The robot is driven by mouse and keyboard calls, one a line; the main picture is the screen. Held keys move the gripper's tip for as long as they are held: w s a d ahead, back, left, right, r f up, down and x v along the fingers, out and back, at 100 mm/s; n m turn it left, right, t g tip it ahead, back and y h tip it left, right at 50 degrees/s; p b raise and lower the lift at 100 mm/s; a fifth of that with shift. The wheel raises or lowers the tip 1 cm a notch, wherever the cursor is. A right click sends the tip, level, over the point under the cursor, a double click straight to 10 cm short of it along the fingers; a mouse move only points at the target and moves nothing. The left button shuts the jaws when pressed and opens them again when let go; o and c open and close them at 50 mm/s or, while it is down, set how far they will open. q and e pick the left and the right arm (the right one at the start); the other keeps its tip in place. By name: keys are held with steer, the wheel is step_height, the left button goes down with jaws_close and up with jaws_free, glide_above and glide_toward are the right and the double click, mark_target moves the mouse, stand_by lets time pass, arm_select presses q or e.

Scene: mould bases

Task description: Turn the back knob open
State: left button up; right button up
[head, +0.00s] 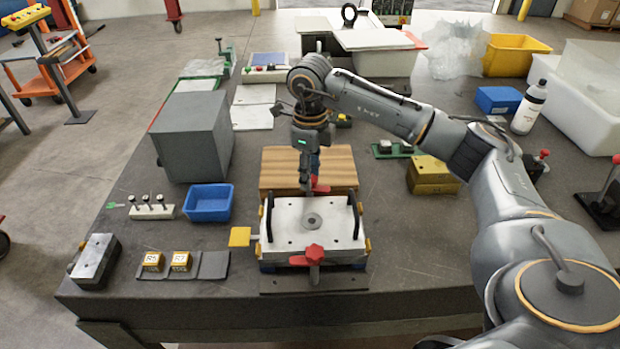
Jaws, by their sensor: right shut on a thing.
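A white mould base (290,235) with black side handles sits near the table's front edge. Its front red knob (315,253) is in plain view. The back knob (321,187) is red and shows only in part at the far edge of the mould base, behind my gripper. My right gripper (306,184) reaches down from above at that far edge and is shut on the back knob. The fingertips and the knob's exact angle are partly hidden. My left gripper is not in view.
A wooden board (280,165) lies just behind the mould base. A blue bin (208,203) and a grey box (192,138) stand to the left. Yellow blocks (432,176) and a white bottle (529,107) are to the right. The table's front right is clear apart from my arm.

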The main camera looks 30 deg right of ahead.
steer(key=shift+n+b, duration=0.55)
steer(key=shift+n, duration=0.65)
steer(key=o, duration=1.2)
steer(key=shift+c, duration=0.2)
steer(key=shift+r, duration=0.1)
step_height(320, 180, up, 12)
